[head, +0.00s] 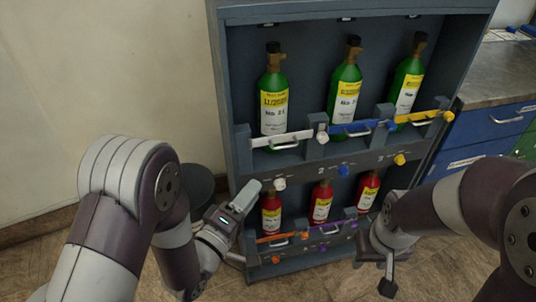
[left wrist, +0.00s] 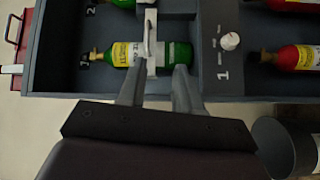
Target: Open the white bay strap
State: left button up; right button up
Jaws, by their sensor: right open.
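The white bay strap (head: 262,141) runs across the front of the left green bottle (head: 273,100) in the upper row, with a pale handle on its front and a white knob (head: 322,136) at its right end. The strap (left wrist: 151,40) also crosses the green bottle in the left wrist view. A second white knob (head: 280,184) sits on the panel below, beside the number 1. My left gripper (head: 245,198) is open and empty, below the strap and apart from it. My right gripper (head: 388,272) is open and empty, low in front of the cabinet's right side.
The blue strap (head: 362,129) and yellow strap (head: 420,118) cross the other green bottles. Red bottles stand in the lower row behind an orange strap (head: 270,239) and a purple strap (head: 322,230). A dark bin (head: 197,182) stands left of the cabinet. A counter with blue drawers (head: 490,125) is at right.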

pick_arm(q)
jog(key=w+d+r, duration=0.1)
jog(key=w+d, duration=0.2)
jog(key=w, duration=0.2)
jog(key=w+d+r+n, duration=0.1)
jog(key=w+d+r, duration=0.1)
jog(key=w, duration=0.4)
jog(key=shift+d+t, duration=0.4)
jog(key=shift+d, duration=0.15)
grip_shut()
